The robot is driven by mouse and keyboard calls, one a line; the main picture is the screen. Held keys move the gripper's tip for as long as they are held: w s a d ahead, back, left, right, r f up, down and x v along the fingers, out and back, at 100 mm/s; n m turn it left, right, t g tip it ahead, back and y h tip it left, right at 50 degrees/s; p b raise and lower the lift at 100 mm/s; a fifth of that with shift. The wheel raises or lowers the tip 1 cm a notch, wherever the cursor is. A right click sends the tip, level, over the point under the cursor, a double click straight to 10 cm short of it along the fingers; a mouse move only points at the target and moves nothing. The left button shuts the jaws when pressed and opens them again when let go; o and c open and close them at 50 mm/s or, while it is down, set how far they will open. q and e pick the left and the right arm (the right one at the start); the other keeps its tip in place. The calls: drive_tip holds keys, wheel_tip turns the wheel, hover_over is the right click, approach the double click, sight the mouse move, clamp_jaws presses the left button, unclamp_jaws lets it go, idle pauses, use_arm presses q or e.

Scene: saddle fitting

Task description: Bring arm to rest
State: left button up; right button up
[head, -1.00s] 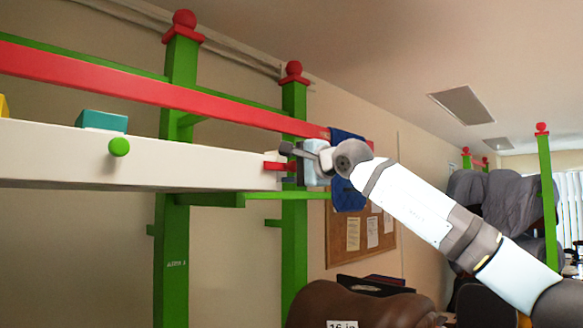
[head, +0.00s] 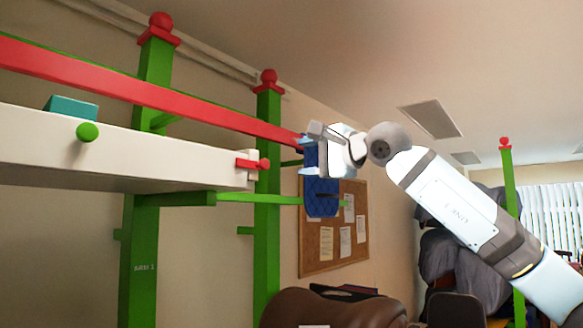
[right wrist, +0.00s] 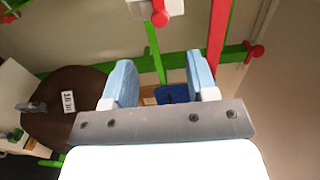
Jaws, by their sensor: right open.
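My right gripper (head: 304,155) is in the head view, in front of the blue quilted pad (head: 321,185) that hangs at the end of the red rail. Its light blue fingers are apart, with nothing held between them. In the right wrist view its two fingers (right wrist: 160,88) stand apart, and the blue pad (right wrist: 172,95) shows beyond the gap. The gripper is clear of the red peg (head: 252,163) at the end of the white beam. I cannot tell its exact distance from the pad. My left gripper is not in view.
The white beam (head: 60,150), the long red rail (head: 150,97) and the green posts (head: 267,210) stand at left. A brown rounded form (head: 330,309) with a label (right wrist: 68,101) is below. A cork board (head: 345,245) is on the wall. Another green post (head: 510,220) stands at right.

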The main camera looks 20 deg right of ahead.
drive_tip(key=shift+s+d, duration=0.2)
drive_tip(key=shift+s, duration=0.15)
drive_tip(key=shift+f, duration=0.1)
